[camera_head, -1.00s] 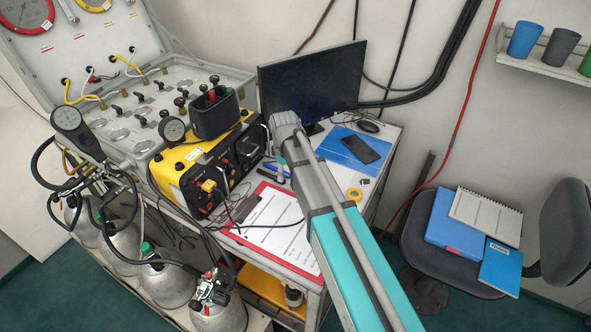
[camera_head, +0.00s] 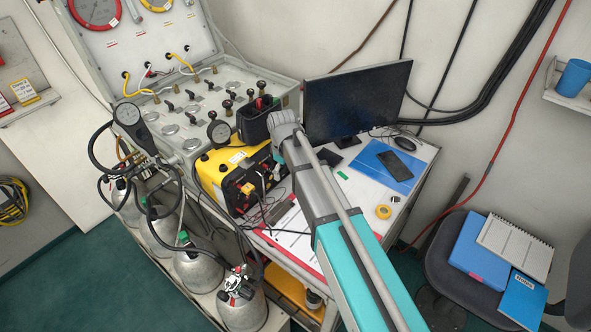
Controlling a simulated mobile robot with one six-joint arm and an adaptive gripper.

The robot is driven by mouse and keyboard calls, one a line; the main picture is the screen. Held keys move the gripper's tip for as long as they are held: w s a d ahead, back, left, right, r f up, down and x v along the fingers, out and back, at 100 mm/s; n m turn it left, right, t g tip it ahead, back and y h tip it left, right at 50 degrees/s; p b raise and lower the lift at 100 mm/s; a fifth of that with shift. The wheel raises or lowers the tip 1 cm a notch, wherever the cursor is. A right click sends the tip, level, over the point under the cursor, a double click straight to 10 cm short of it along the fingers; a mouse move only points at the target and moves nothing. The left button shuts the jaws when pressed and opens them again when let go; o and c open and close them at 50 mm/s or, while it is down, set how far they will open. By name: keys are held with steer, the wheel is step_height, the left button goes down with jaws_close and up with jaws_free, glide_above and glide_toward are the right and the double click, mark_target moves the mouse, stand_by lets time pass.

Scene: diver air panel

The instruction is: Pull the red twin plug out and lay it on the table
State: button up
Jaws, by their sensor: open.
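The yellow and black box (camera_head: 212,172) stands on the table, with its dark front panel of sockets and leads partly behind my arm. A yellow plug (camera_head: 248,188) and pale leads show on that panel. I cannot pick out the red twin plug; it may be hidden or too small to tell. The table (camera_head: 421,152) carries a clipboard with white paper (camera_head: 290,240), partly covered by my arm. My arm reaches up from the bottom to beside the box's right end. My gripper is not visible beyond the arm's far end.
A black holder with a red item (camera_head: 254,123) sits on the box. A monitor (camera_head: 357,100), blue folder (camera_head: 378,165), phone (camera_head: 394,166) and yellow tape roll (camera_head: 383,211) are on the right. Gas cylinders (camera_head: 200,275) stand left; a chair (camera_head: 445,262) stands right.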

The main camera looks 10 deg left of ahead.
steer(key=shift+s+a+r, duration=0.15)
steer(key=shift+a, duration=0.35)
steer(key=shift+w+a, duration=0.35)
steer(key=shift+a, duration=0.25)
steer(key=shift+w+a, duration=0.35)
steer(key=shift+a, duration=0.2)
steer(key=shift+d, duration=0.1)
steer(key=s+d+m, duration=0.4)
steer(key=d, duration=0.7)
steer(key=s+d+m, duration=0.4)
steer(key=s+d, duration=0.1)
steer(key=d, duration=0.6)
steer(key=s+d+m, duration=0.4)
steer(key=s+d, duration=0.1)
steer(key=d, duration=0.6)
steer(key=shift+d, duration=0.35)
steer(key=shift+c, duration=0.3)
